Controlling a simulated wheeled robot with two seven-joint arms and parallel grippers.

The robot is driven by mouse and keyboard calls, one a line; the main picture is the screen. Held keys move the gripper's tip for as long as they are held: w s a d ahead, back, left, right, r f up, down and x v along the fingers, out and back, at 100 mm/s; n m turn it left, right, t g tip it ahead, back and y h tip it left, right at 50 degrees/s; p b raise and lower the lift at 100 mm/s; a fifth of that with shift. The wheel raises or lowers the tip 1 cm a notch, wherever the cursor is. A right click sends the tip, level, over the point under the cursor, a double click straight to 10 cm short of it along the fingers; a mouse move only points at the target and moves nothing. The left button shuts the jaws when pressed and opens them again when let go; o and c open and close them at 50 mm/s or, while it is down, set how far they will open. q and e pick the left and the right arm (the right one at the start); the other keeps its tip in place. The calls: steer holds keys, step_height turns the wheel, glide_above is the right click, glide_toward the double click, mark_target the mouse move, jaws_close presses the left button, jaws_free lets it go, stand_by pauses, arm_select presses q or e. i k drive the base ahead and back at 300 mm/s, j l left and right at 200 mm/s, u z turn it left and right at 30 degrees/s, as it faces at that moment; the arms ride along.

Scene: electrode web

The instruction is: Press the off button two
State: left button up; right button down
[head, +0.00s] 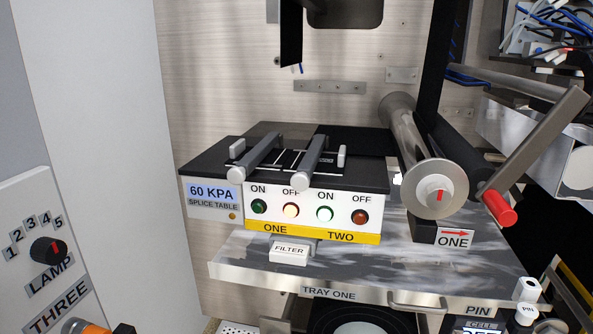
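The splice table (285,185) is a black-topped box with a white front, standing on a metal shelf. Off button two (360,217) is the dark red, unlit button at the right end of its row, above the yellow strip marked TWO. On button two (325,213), left of it, glows pale green. Off button one (291,210) glows bright, and on button one (259,206) is dark green. Nothing covers the buttons. Neither of my grippers shows in the head view.
A metal roller (435,190) and a red-tipped lever (500,208) stand right of the splice table. A white FILTER block (289,252) lies on the shelf (370,270) in front. A LAMP knob panel (40,250) is at left. Space before the buttons looks clear.

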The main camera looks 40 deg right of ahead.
mark_target(360, 217)
steer(key=z, duration=1.55)
